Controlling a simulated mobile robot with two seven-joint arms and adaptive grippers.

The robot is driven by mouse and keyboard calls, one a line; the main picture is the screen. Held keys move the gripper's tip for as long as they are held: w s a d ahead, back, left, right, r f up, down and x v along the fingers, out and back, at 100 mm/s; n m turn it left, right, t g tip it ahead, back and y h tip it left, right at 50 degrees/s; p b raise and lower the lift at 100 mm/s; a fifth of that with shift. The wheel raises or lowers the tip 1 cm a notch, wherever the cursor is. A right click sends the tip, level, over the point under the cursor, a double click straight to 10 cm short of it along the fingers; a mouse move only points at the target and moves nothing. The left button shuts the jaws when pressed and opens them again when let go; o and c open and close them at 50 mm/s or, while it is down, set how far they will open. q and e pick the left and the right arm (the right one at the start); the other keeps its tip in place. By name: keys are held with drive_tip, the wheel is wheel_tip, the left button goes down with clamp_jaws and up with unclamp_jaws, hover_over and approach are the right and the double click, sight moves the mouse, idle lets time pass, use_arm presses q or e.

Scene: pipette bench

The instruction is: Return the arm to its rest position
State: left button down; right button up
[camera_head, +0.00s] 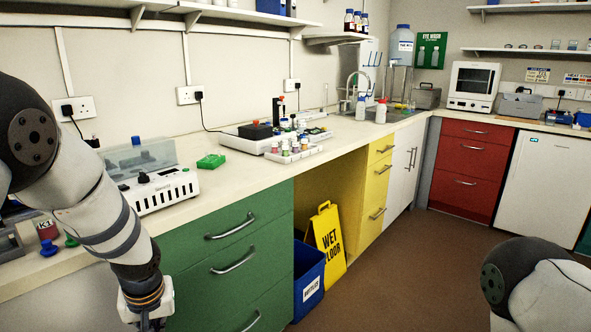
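My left arm comes in from the left, in front of the bench, and hangs downward. Its wrist end and the top of my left gripper (148,318) show at the bottom edge, in front of the green drawers (225,255). The fingers are cut off by the frame, so I cannot see whether they are open or hold anything. Of my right arm only a rounded upper part shows at the bottom right corner. My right gripper is out of the picture.
A blue bin (308,280) and yellow wet-floor sign (328,242) stand below. The floor (400,270) between is clear.

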use_arm(q)
drive_tip(key=s+d+f+m+g+h, duration=0.1)
drive_tip(key=s+d+f+m+g, duration=0.15)
drive_tip(key=s+f, duration=1)
drive_tip(key=s+d+f+m+g, duration=0.1)
drive_tip(key=s+d, duration=0.1)
drive_tip(key=s, duration=2.4)
drive_tip(key=shift+s+d+f+h, duration=0.2)
drive_tip(key=shift+h, duration=0.2)
